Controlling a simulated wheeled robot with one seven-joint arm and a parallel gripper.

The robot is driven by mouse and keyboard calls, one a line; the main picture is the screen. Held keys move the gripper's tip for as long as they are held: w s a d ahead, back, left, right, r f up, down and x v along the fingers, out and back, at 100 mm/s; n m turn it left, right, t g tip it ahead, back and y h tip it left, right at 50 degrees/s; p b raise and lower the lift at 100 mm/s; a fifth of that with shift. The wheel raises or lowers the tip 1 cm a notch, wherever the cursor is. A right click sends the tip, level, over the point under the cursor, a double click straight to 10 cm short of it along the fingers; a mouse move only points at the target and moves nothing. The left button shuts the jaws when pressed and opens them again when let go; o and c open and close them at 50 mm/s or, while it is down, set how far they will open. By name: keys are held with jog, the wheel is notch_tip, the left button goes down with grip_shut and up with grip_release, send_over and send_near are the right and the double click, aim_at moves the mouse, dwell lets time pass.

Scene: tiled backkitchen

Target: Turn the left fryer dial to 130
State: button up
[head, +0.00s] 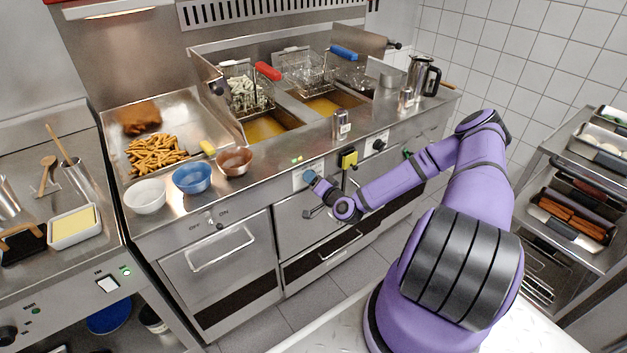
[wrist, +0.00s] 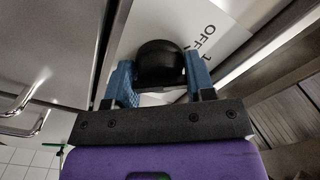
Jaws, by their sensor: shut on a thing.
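The left fryer dial is a black knob (wrist: 160,65) on a white label plate in the wrist view. The plate carries the word OFF and part of a number. My gripper (wrist: 160,85) has its two blue fingers on either side of the knob, shut on it. In the head view my gripper (head: 311,178) is at the fryer front panel, and it hides the left dial there. The dial's pointer and setting cannot be read. The right fryer dial (head: 379,145) is a black knob on its own white plate, further right on the panel.
Fryer baskets with a red handle (head: 268,71) and a blue handle (head: 343,52) stand above the oil. Bowls, such as the blue bowl (head: 192,180), line the counter's front left.

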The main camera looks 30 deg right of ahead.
jog(key=shift+m, duration=1.7)
jog(key=o, duration=0.9)
jog(key=s, duration=1)
jog(key=shift+s+d, duration=0.2)
jog(key=shift+s, duration=0.2)
